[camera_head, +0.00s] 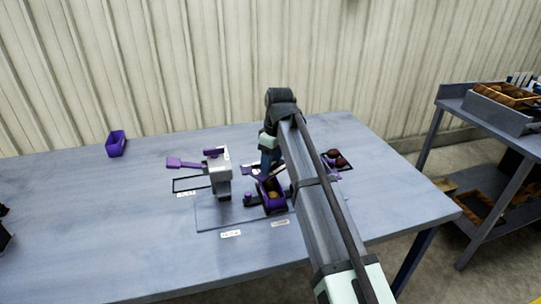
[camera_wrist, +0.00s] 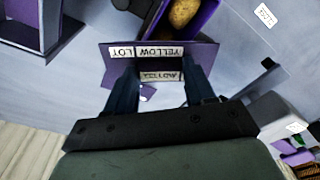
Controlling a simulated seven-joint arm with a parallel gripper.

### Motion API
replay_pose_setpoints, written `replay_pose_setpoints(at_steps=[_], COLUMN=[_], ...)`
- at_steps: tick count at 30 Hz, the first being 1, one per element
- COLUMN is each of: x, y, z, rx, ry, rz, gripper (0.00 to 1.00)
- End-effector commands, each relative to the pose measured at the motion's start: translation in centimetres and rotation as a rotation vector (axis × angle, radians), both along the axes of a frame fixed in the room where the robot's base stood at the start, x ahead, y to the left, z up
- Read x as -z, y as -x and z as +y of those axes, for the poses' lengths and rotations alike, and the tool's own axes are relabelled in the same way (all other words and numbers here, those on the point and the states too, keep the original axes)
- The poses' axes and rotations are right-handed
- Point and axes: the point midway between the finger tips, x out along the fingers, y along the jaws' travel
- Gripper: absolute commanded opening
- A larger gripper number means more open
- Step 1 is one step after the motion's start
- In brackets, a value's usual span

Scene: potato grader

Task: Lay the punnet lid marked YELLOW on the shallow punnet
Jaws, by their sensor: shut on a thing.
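In the wrist view my gripper (camera_wrist: 160,72) is shut on a purple lid (camera_wrist: 203,58) with a white label that reads YELLOW LOT upside down. A second, smaller label sits below it between the fingers. A purple punnet (camera_wrist: 212,8) holding a brown potato (camera_wrist: 183,13) lies just beyond the lid, cut off by the frame's top edge. In the head view my gripper (camera_head: 268,163) is low over the table beside a purple punnet (camera_head: 279,208) with potatoes in it. My arm partly hides this area; I cannot tell whether lid and punnet touch.
A grey device (camera_head: 218,163) with a purple paddle (camera_head: 184,163) stands left of the punnet. An empty-looking purple punnet (camera_head: 116,144) sits at the back left. Dark red potatoes (camera_head: 339,160) lie right of my arm. A side bench (camera_head: 480,108) carries crates. The table's left-centre is clear.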

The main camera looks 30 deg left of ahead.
Motion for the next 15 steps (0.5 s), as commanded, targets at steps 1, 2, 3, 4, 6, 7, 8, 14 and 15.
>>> replay_pose_setpoints(at_steps=[1,2,3,4,6,7,8,14,15], x=[0.1,0.1,0.2,0.2,0.2,0.2,0.2,0.2,0.2], y=[0.4,0.6,0.8,1.0,1.3,1.4,1.5,2.0,2.0], z=[-0.3,-0.4,-0.5,-0.6,-0.7,-0.8,-0.8,-1.1,-1.1], rx=[-0.068,-0.113,-0.171,-0.215,-0.317,-0.361,-0.405,-0.688,-0.739], ry=[0.000,0.000,0.000,0.000,-0.001,-0.002,-0.003,-0.013,-0.015], rz=[0.001,0.002,0.003,0.003,0.005,0.005,0.005,0.004,0.002], gripper=[0.34,0.34,0.34,0.34,0.34,0.34,0.34,0.34,0.34])
